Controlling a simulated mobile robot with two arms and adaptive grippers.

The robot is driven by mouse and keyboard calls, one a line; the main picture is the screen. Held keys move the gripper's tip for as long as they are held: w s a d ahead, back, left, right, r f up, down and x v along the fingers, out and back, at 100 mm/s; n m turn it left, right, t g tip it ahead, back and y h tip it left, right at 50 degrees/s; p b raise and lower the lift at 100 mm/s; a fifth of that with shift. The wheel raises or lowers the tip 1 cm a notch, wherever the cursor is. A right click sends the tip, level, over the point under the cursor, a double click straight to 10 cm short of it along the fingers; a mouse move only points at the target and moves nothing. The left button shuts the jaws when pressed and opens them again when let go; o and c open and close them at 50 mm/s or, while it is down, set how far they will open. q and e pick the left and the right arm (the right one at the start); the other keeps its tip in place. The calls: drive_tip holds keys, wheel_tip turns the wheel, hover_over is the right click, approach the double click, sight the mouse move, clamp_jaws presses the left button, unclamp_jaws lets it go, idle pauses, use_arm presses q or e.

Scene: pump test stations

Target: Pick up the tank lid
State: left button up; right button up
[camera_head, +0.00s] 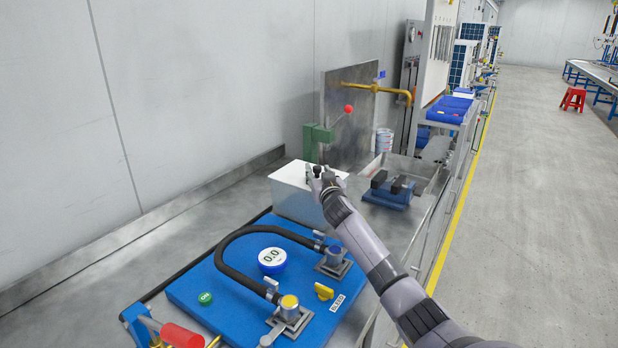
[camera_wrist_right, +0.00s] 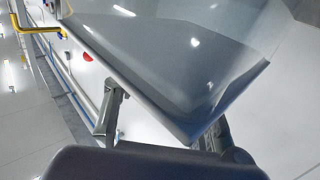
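A white box-shaped tank (camera_head: 297,199) with a pale flat top stands behind the blue panel in the head view. The tank lid cannot be told apart from this top. My right gripper (camera_head: 322,172) is at the tank's right-hand top edge and covers part of it. In the wrist view its two fingers (camera_wrist_right: 165,115) are spread apart, with the corner of a shiny grey panel (camera_wrist_right: 175,65) between and beyond them. I cannot tell if this panel is the lid or if the fingers touch it. My left gripper is not in view.
A blue panel (camera_head: 215,285) with a black hose (camera_head: 240,260) and a gauge (camera_head: 272,260) lies in front of the tank. A green post (camera_head: 312,144) with a red-knobbed lever stands behind it. A blue vise-like block (camera_head: 388,196) sits to the right. The bench left of the tank is bare.

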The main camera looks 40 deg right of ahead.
clamp_jaws()
drive_tip(key=shift+r, duration=0.15)
idle(0.4)
